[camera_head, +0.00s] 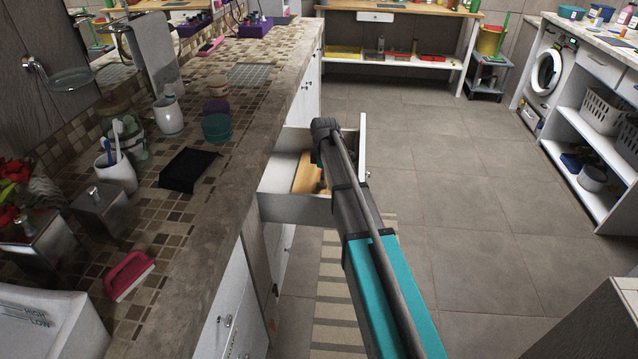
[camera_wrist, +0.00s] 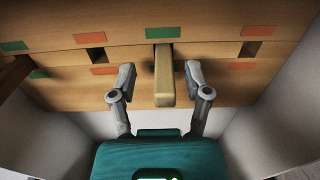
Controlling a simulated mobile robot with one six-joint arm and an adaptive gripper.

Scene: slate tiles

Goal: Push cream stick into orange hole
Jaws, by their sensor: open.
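A cream stick (camera_wrist: 165,80) juts out of a wooden block (camera_wrist: 60,62) in the wrist view, below a green label (camera_wrist: 163,33). Dark square holes show to its left (camera_wrist: 97,55) and right (camera_wrist: 250,48), each with an orange label above (camera_wrist: 88,35) and another below (camera_wrist: 103,70). My gripper (camera_wrist: 160,78) is open, one finger on each side of the stick, with gaps on both sides. In the head view the wooden block (camera_head: 306,176) lies in an open drawer (camera_head: 290,208), partly hidden by my arm. My gripper is hidden there.
White drawer walls (camera_wrist: 265,110) stand close on both sides of my gripper. The drawer juts from a tiled counter (camera_head: 230,150) that holds a black tray (camera_head: 188,169), cups and a pink brush (camera_head: 128,275). The floor (camera_head: 470,200) to the right is clear.

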